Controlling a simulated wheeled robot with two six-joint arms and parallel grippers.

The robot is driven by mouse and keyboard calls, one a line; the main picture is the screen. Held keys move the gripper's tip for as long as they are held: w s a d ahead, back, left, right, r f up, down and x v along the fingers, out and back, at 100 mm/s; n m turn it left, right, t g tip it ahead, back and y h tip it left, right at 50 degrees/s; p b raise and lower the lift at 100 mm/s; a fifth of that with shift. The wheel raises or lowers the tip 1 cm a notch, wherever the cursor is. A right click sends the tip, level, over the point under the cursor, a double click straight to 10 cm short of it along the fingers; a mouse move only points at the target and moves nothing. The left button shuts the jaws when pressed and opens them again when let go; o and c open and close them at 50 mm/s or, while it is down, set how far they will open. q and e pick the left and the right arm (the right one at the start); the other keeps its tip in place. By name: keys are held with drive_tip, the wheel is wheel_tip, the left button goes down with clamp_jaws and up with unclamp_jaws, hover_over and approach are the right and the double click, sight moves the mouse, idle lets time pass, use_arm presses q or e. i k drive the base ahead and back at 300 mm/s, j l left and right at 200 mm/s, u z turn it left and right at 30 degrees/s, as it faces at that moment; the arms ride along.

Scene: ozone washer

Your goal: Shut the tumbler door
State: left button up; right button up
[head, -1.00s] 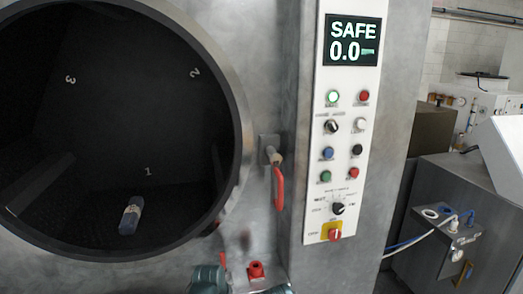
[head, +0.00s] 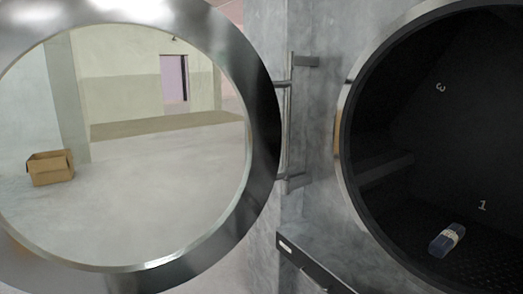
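The tumbler door (head: 262,130) is a round metal ring with a clear window, swung wide open at the left of the head view. A vertical hinge bar (head: 285,120) joins it to the grey machine front. The tumbler opening (head: 345,150) is a dark round drum at the right, with the numbers 3 and 1 on its inner wall. A small blue bundle with a pale band (head: 447,239) lies on the drum floor. Neither of my grippers shows in this view.
A dark metal rail (head: 310,264) juts out below the hinge. Through the door window I see a cardboard box (head: 50,168) on an open grey floor and a purple doorway (head: 174,78) in the far wall.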

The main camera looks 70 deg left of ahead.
sight(25, 267)
drive_tip(key=z, duration=0.95)
drive_tip(key=k, duration=1.35)
drive_tip(key=k+z, duration=0.25)
drive_tip(key=k, duration=0.35)
drive_tip(key=k+z, duration=0.3)
drive_tip(key=k, duration=0.35)
drive_tip(key=k+l+z, duration=0.25)
drive_tip(key=k, duration=1.6)
drive_tip(key=k+j+u, duration=0.1)
drive_tip(key=u, duration=1.65)
drive_tip(key=k+j, duration=0.05)
